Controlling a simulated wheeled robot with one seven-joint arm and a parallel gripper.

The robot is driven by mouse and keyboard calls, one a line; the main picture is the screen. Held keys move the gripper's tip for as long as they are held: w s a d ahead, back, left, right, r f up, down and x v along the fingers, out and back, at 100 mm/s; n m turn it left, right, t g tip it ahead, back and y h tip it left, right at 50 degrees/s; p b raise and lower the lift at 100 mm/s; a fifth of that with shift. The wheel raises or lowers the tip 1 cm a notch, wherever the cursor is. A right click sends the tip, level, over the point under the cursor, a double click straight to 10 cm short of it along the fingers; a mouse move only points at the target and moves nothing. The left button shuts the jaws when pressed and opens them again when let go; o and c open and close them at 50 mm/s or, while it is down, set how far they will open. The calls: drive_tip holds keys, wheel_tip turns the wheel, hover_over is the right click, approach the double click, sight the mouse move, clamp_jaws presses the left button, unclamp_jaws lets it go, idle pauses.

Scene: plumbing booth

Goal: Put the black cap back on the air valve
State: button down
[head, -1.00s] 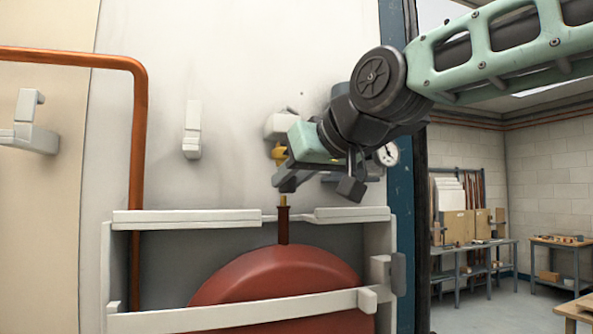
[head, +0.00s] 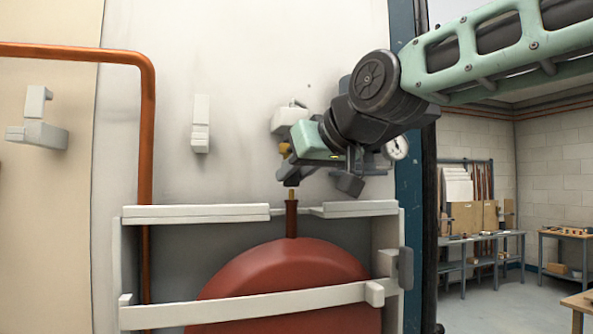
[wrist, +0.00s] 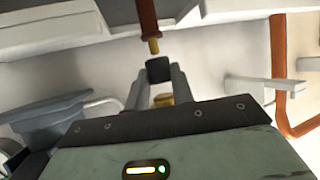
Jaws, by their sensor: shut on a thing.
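The air valve is a brass tip (head: 291,194) on a reddish-brown stem (head: 291,220) that rises from the top of a red rounded tank (head: 285,270). In the wrist view the brass tip (wrist: 154,46) and stem (wrist: 147,16) show just beyond my fingertips. My gripper (wrist: 158,78) is shut on the black cap (wrist: 158,70), which sits between its two grey fingertips. The cap and the brass tip appear close but apart. In the head view my gripper (head: 288,175) is just above the valve, and the cap cannot be told apart from the dark fingers there.
A white frame with a top ledge (head: 195,212) and a front bar (head: 245,305) surrounds the tank. A pressure gauge (head: 396,147) and a brass fitting (head: 285,149) are on the wall beside and behind my gripper. A copper pipe (head: 147,150) runs down at the left.

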drive_tip(key=shift+f, duration=0.2)
drive_tip(key=shift+f+b, duration=0.95)
drive_tip(key=shift+b, duration=0.3)
drive_tip(key=c, duration=1.1)
unclamp_jaws()
drive_tip(key=b+v, duration=0.2)
drive_tip(key=v, duration=0.6)
drive_tip(key=s+d+f+g+h, duration=0.1)
drive_tip(key=s+f+g, duration=0.25)
drive_tip(key=f, duration=0.75)
drive_tip(key=s+f+g+h, duration=0.2)
drive_tip(key=s+f, duration=0.3)
drive_tip(key=f, duration=0.6)
drive_tip(key=s+d+f+g+h, duration=0.15)
drive_tip(key=s+f, duration=0.35)
drive_tip(key=f, duration=0.7)
drive_tip(key=s+d+f+g, duration=0.1)
drive_tip(key=s+d+f, duration=0.1)
drive_tip(key=s+f, duration=0.1)
drive_tip(key=s+d+f+g+h, duration=0.1)
drive_tip(key=s+d+f, duration=0.1)
drive_tip(key=s+f, duration=0.1)
drive_tip(key=s+d+f+g+h, duration=0.1)
drive_tip(key=s+d+f, duration=0.1)
drive_tip(key=s+f, duration=0.1)
drive_tip(key=shift+s+d+f+n, duration=0.15)
drive_tip(key=shift+s+f+n, duration=0.25)
drive_tip(key=shift+s, duration=0.25)
